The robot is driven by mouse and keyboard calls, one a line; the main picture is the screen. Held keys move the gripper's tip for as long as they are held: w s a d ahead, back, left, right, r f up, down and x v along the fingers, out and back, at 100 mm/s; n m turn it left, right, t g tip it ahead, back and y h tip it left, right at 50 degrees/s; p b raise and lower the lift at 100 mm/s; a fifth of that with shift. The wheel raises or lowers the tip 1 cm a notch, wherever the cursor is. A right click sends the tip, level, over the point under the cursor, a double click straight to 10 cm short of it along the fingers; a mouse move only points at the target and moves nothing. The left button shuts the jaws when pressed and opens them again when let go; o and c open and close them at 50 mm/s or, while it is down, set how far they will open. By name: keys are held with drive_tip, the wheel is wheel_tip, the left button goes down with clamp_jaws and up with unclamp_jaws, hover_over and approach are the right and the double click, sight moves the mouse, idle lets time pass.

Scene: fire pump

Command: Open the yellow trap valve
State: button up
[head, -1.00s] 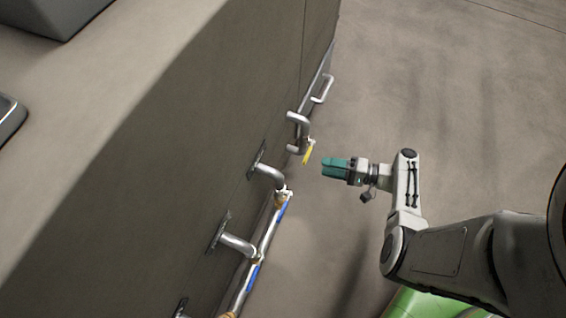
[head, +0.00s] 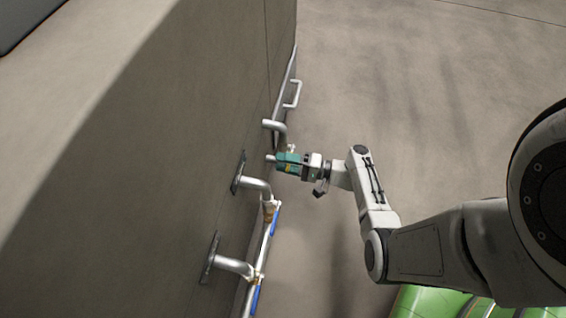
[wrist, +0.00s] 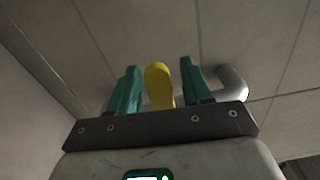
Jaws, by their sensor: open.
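The yellow trap valve handle (wrist: 158,86) stands between the two teal fingers of my gripper (wrist: 158,88) in the wrist view. Gaps show on both sides of it, so the fingers are open around it. In the head view my gripper (head: 288,163) is at the far pipe (head: 279,132) beside the wall. There the yellow handle (head: 288,168) is mostly hidden by the teal fingers. The joint between handle and pipe is hard to make out.
Nearer along the wall, two bent pipes (head: 256,186) (head: 233,266) join a lower pipe with blue handles (head: 255,298). A bent rail (head: 294,95) is on the wall beyond the gripper.

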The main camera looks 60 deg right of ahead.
drive_tip(key=shift+w+a, duration=0.1)
drive_tip(key=shift+w, duration=0.2)
drive_tip(key=shift+c, duration=0.4)
clamp_jaws()
